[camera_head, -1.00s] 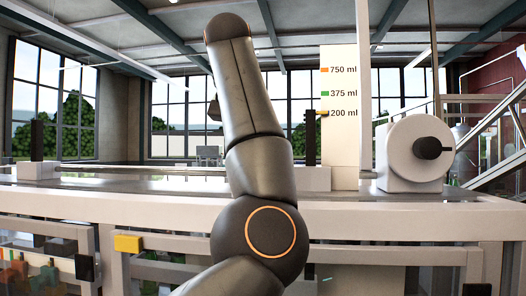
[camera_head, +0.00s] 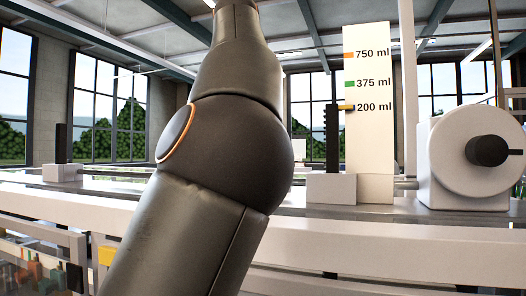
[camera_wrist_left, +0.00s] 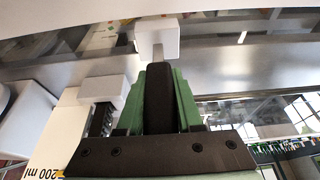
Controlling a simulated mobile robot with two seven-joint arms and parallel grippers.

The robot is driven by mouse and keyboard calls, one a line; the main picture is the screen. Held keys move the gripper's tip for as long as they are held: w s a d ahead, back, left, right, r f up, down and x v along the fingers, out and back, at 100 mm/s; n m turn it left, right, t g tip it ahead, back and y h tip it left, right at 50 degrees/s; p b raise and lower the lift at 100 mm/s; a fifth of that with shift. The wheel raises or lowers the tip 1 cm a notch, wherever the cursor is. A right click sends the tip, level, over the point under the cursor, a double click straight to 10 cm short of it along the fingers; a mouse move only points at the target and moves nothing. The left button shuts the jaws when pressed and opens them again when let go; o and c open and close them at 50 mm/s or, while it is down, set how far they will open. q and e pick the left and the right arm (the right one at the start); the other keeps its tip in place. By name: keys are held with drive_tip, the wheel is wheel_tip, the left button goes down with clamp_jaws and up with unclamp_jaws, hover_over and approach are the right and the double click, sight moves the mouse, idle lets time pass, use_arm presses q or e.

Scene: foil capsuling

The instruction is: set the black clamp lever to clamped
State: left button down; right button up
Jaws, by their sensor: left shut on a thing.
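In the left wrist view, my left gripper (camera_wrist_left: 160,112) has its green fingers shut on a black bar, which I take to be the black clamp lever (camera_wrist_left: 159,90). A short grey shaft joins its far end to a white block (camera_wrist_left: 158,38). The fingers hide the lever's sides, and its clamp setting cannot be read. In the head view, my left arm fills the middle and its gripper is out of frame. My right gripper is in neither view.
A scale board (camera_head: 369,130) marked 750, 375 and 200 ml stands beside a black toothed post (camera_head: 332,140) on a white block (camera_head: 331,188). Right of it is a white drum with a black knob (camera_head: 487,150). A black post (camera_head: 61,143) stands at left.

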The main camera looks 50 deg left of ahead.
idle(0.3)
use_arm(q)
drive_tip(key=c, duration=0.6)
unclamp_jaws()
drive_tip(key=shift+w, duration=0.1)
drive_tip(key=shift+o, duration=0.2)
